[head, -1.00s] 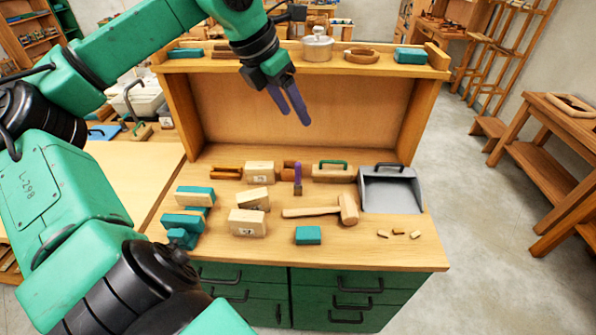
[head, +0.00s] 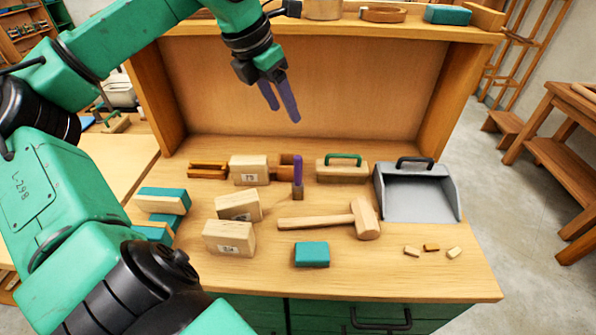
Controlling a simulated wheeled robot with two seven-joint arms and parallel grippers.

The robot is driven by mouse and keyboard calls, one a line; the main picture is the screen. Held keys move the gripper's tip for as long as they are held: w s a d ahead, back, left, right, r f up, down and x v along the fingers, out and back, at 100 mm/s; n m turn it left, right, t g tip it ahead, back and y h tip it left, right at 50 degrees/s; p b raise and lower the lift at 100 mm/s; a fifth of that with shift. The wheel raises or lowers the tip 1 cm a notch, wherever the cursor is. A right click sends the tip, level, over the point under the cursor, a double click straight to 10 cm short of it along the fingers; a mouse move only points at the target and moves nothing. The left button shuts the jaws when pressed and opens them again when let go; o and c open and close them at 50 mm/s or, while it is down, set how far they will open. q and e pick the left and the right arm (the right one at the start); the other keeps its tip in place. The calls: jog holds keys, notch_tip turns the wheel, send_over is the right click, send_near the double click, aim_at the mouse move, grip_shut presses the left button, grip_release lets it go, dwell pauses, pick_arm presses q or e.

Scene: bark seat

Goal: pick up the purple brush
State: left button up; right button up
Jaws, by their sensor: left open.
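The purple brush (head: 298,173) stands upright on the wooden workbench, its purple handle up and its brown lower end down, near the middle of the work surface. My left gripper (head: 281,112) hangs above and slightly left of the brush, clear of it, with its two purple-grey fingers apart and nothing between them. My right gripper is not in view.
Wooden blocks (head: 238,206) stand left of the brush. A mallet (head: 340,220) and a teal block (head: 312,254) lie in front. A green-handled wooden float (head: 342,169) and a grey dustpan (head: 417,192) are to the right. A back panel (head: 370,90) rises behind.

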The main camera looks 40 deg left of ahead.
pick_arm(q)
jog(key=b, duration=0.6)
send_near(301, 175)
notch_tip(301, 175, up, 2)
jog(key=a, duration=0.1)
jog(key=p+x, duration=0.2)
jog(key=x, duration=1.1)
jog(key=shift+s+p, duration=0.15)
jog(key=shift+p, duration=0.2)
jog(key=shift+w+f, duration=0.2)
jog(key=shift+f, duration=0.15)
grip_shut()
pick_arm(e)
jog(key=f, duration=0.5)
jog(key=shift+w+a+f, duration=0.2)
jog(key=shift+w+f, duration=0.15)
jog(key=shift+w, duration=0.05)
